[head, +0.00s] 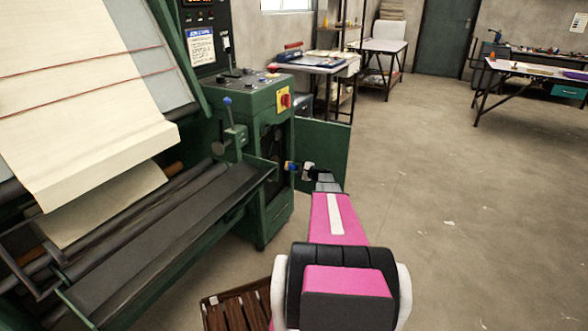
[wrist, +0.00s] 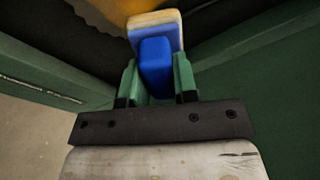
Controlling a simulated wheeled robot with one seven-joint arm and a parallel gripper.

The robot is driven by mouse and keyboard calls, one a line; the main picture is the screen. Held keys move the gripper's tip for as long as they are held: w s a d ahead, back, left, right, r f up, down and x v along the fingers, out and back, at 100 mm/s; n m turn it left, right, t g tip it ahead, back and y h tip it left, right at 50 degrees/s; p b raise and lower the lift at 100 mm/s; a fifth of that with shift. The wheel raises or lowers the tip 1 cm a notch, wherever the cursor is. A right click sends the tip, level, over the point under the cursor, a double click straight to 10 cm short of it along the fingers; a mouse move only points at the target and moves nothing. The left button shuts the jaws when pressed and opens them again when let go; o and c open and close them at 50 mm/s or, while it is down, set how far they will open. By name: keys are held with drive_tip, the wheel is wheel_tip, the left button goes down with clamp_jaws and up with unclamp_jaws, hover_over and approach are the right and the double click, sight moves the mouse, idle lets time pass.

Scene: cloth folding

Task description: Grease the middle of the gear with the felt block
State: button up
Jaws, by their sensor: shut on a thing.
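My gripper (wrist: 157,72) is shut on the felt block (wrist: 155,50), which has a blue grip and a pale cream face pointing away from the wrist. The two green fingers press on either side of the blue grip. In the head view the block shows as a small blue spot (head: 289,166) at the open side of the green machine cabinet (head: 266,215). The inside of the cabinet is dark, and I cannot make out the gear clearly. An orange-yellow part (wrist: 108,10) shows at the top of the wrist view, beyond the block; I cannot tell whether it is the gear.
The open green cabinet door (head: 328,150) stands just behind my gripper. The machine's rollers and long dark tray (head: 165,240) are to the left. A slatted wooden pallet (head: 235,306) lies on the floor near my arm.

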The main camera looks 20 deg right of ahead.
drive_tip(key=shift+v, duration=1.45)
drive_tip(key=shift+w+d, duration=0.1)
drive_tip(key=shift+d, duration=0.1)
